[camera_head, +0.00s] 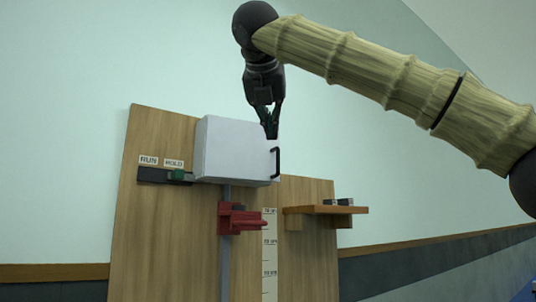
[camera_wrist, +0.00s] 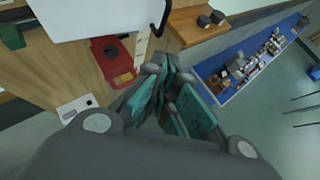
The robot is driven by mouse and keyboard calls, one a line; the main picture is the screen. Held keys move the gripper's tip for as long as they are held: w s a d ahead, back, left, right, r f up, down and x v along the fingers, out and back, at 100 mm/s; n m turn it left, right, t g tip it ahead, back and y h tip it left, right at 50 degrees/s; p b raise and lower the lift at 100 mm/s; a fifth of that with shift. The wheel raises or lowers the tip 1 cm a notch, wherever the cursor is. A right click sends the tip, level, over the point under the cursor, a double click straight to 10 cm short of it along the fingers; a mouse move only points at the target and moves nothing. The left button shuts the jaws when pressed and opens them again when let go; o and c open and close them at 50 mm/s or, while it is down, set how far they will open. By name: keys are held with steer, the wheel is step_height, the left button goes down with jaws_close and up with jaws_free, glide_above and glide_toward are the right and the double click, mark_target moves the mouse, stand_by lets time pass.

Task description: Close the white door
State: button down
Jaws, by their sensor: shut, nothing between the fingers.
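The white door (camera_head: 238,150) is the front of a white box on the upper part of a wooden board, with a black handle (camera_head: 276,163) at its right edge. In the head view it looks flat to the front; I cannot tell whether it is ajar. My gripper (camera_head: 271,135) is shut and empty, pointing down just above the handle's upper end. In the wrist view the white door (camera_wrist: 95,15) fills the upper left, its handle (camera_wrist: 163,18) near its right edge, and my gripper (camera_wrist: 165,75) is below it. I cannot tell whether they touch.
The wooden board (camera_head: 170,240) carries a RUN/HOLD slider with a green knob (camera_head: 178,175), a red clamp (camera_head: 240,219) on a grey rail and a scale strip. A small wooden shelf (camera_head: 325,210) with dark items juts out at right. A blue bench (camera_wrist: 250,65) stands farther off.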

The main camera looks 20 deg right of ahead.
steer(key=p, duration=0.7)
glide_toward(279, 169)
steer(key=x, duration=0.4)
steer(key=shift+w+f, duration=0.25)
steer(key=shift+f, duration=0.05)
steer(key=shift+w+d, duration=0.15)
steer(key=shift+w, duration=0.25)
steer(key=shift+w+f, duration=0.1)
steer(key=shift+d, duration=0.15)
